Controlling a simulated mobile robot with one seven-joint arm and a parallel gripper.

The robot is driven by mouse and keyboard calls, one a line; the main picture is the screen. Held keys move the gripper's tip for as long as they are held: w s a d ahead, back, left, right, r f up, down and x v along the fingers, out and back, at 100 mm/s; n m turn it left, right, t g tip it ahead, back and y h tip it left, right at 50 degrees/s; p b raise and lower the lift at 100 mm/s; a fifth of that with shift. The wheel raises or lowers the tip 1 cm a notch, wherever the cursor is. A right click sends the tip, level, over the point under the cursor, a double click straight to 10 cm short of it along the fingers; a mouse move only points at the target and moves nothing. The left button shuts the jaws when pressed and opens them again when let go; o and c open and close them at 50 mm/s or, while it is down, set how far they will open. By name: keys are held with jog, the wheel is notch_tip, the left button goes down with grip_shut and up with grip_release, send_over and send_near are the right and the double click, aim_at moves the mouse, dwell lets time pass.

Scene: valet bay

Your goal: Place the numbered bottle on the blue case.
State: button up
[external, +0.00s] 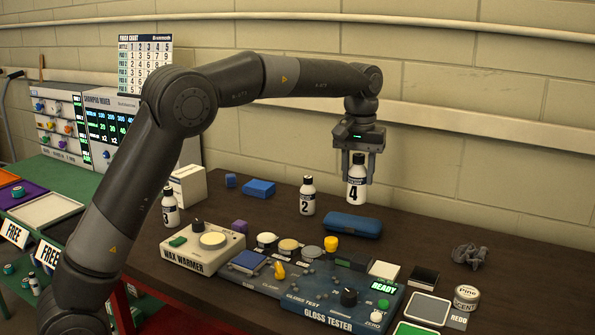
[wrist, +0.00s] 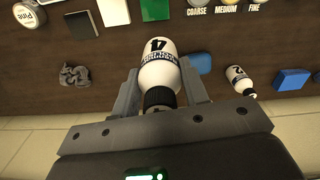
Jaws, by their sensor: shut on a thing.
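My gripper (external: 358,172) is shut on a white bottle with a black cap and the number 4 (external: 356,187). It holds the bottle upright, above or behind the blue case (external: 352,224), which lies on the brown table. In the wrist view the number 4 bottle (wrist: 160,72) sits between the fingers, and part of the blue case (wrist: 201,63) shows beside it, the rest hidden. Bottle number 2 (external: 307,197) stands left of the case.
A wax warmer (external: 203,250) and a gloss tester (external: 340,300) stand in front of the case. Blue blocks (external: 259,188) lie at the back left. A crumpled grey cloth (external: 469,255) and a round tin (external: 466,297) are at the right.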

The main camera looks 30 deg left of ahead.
jog(key=shift+w+a+f, duration=1.3)
jog(key=shift+w+f, duration=0.05)
jog(key=shift+f, duration=0.45)
jog(key=shift+w+a+f, duration=1.25)
jog(key=shift+w+f, duration=0.15)
jog(key=shift+f, duration=0.4)
jog(key=shift+w+a+f, duration=1.3)
jog(key=shift+w+f, duration=0.05)
jog(key=shift+f, duration=0.45)
jog(key=shift+f, duration=0.1)
jog(key=o, duration=1.1)
jog(key=shift+c, duration=0.2)
